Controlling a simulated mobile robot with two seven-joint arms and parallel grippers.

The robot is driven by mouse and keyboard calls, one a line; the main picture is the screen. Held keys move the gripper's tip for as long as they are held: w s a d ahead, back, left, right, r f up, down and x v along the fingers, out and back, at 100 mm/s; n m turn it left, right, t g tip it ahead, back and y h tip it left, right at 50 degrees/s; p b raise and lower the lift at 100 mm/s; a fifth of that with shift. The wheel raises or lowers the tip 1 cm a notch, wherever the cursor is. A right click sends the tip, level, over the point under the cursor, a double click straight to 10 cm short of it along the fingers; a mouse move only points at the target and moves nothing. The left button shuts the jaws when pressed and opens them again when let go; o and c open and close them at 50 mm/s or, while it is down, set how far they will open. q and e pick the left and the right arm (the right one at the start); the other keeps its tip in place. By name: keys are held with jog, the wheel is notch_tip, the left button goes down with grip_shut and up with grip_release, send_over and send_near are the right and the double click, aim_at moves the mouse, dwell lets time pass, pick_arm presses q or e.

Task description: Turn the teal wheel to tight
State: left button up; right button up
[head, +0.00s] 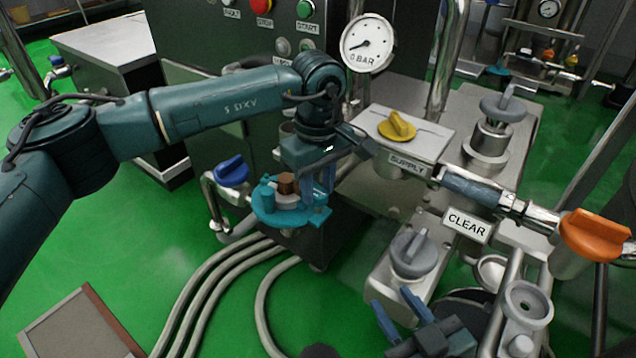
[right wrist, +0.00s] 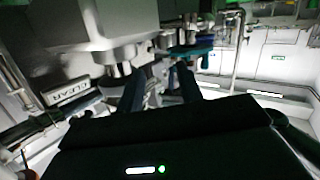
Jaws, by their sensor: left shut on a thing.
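The teal wheel (head: 268,208) lies roughly flat on a fitting below the panel, in the middle of the head view. A brown block-shaped part (head: 287,183) rises at its centre. My left gripper (head: 318,192) comes down from above at the wheel's right side and is shut on it. The exact grip on the rim is partly hidden by the gripper itself. My right gripper (head: 395,308) is at the lower right of the head view, open and empty, away from the wheel. Its two fingers also show apart in the right wrist view (right wrist: 160,88).
A yellow knob (head: 397,126) sits on the SUPPLY plate, and a blue valve handle (head: 232,171) is left of the wheel. A grey knob (head: 412,254) is near my right gripper. An orange handle (head: 594,236) is at the right. The gauge (head: 367,43) stands above. Hoses run across the green floor.

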aim_at(318, 191)
pick_arm(q)
jog(key=o, duration=1)
pick_arm(e)
jog(key=shift+d, duration=0.1)
pick_arm(q)
notch_tip(318, 191, up, 13)
jog(key=shift+r+p, duration=0.15)
jog(key=shift+p, duration=1.05)
pick_arm(e)
jog(key=shift+s+d+m+g+h, duration=0.15)
jog(key=shift+s+m+g+h, duration=0.25)
jog(key=shift+g, duration=0.6)
pick_arm(q)
jog(key=shift+r, duration=0.1)
pick_arm(e)
jog(key=shift+r, duration=0.1)
